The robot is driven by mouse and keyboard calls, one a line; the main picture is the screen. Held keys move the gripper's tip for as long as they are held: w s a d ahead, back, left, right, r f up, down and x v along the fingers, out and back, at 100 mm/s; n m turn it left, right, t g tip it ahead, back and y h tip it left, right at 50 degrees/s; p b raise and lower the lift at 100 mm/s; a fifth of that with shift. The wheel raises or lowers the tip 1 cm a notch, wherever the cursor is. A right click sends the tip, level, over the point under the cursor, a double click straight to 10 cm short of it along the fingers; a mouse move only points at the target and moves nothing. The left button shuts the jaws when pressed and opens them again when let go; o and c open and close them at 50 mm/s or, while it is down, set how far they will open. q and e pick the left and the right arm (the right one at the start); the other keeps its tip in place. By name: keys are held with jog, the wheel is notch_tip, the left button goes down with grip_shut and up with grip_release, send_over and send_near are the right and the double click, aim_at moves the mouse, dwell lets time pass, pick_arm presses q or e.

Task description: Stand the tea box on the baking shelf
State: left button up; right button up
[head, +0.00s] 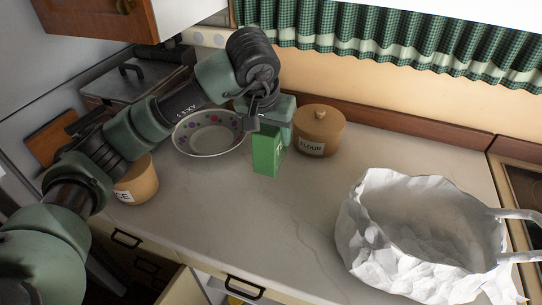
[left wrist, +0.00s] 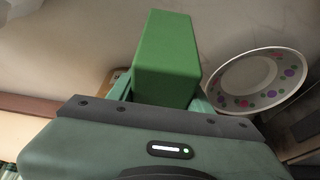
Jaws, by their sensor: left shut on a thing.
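The tea box is taken to be the green box (head: 266,152), upright at the middle of the counter in the head view. It fills the upper middle of the left wrist view (left wrist: 166,58). My left gripper (head: 277,122) is shut on the box from behind and above. In the left wrist view its fingers (left wrist: 168,98) lie at the sides of the box. I cannot tell whether the box's base touches the counter. My right gripper is not in view. I cannot make out a baking shelf.
A flour canister (head: 319,136) stands just right of the box. A spotted bowl (head: 208,148) is close on the left, with another canister (head: 137,182) beyond it. A crumpled white bag (head: 425,240) takes up the right. The counter's front middle (head: 255,220) is clear.

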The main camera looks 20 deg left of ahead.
pick_arm(q)
notch_tip(320, 180, down, 3)
jog(key=shift+f, duration=0.2)
jog(key=shift+f+p, duration=0.3)
jog(key=shift+f, duration=0.4)
notch_tip(320, 180, down, 4)
jog(key=shift+r+p, duration=0.2)
jog(key=shift+p, duration=0.1)
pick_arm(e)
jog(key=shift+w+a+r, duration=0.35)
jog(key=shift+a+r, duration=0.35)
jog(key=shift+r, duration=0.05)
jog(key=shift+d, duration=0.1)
pick_arm(q)
jog(key=shift+f, duration=0.15)
jog(key=o, duration=1.5)
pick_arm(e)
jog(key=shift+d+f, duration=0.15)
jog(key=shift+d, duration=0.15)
